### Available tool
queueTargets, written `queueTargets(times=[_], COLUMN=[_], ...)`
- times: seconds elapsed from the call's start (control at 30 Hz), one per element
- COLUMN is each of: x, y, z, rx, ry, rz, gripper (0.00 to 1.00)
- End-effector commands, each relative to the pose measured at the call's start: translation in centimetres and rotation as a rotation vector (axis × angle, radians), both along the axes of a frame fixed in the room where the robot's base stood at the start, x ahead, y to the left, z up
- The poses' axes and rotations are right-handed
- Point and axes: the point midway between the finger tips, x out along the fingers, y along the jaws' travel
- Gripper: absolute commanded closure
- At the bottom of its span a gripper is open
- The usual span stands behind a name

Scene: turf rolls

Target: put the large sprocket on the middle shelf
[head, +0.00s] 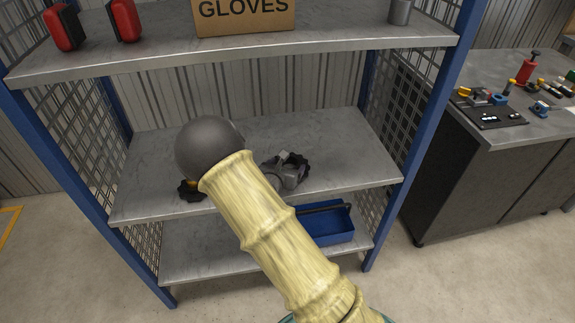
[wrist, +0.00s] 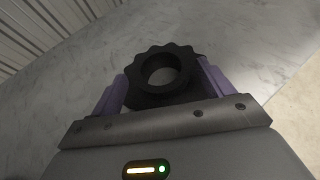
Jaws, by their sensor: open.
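The large sprocket (wrist: 136,76), a black toothed ring with a round hole, lies between the two purple fingers of my gripper (wrist: 161,72) in the wrist view. The fingers stand apart at its sides and look open. Grey shelf surface spreads beyond it. In the head view the middle shelf (head: 345,150) is a grey board. My gripper (head: 284,174) shows partly over it, right of my arm, with the sprocket's dark toothed edge (head: 304,166) at its end. My arm hides much of this. I cannot tell whether the fingers touch the sprocket.
A small black toothed thing with yellow (head: 190,190) sits at the left front of the middle shelf, partly hidden. A blue bin (head: 335,228) stands on the lower shelf. The top shelf (head: 340,45) holds a gloves box (head: 245,15). The middle shelf's right part is clear.

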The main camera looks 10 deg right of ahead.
Motion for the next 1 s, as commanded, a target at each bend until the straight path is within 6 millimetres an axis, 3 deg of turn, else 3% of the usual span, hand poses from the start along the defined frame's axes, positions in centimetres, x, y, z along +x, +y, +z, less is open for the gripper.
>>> queueTargets(times=[0.5, 0.67, 1.0], x=[-7.7, -8.6, -8.6], y=[4.7, 5.1, 4.9], z=[3.7, 4.1, 4.1], rx=[0.001, -0.001, -0.001], ry=[0.002, 0.001, 0.002], rz=[0.006, 0.005, -0.001], gripper=[0.2, 0.2, 0.2])
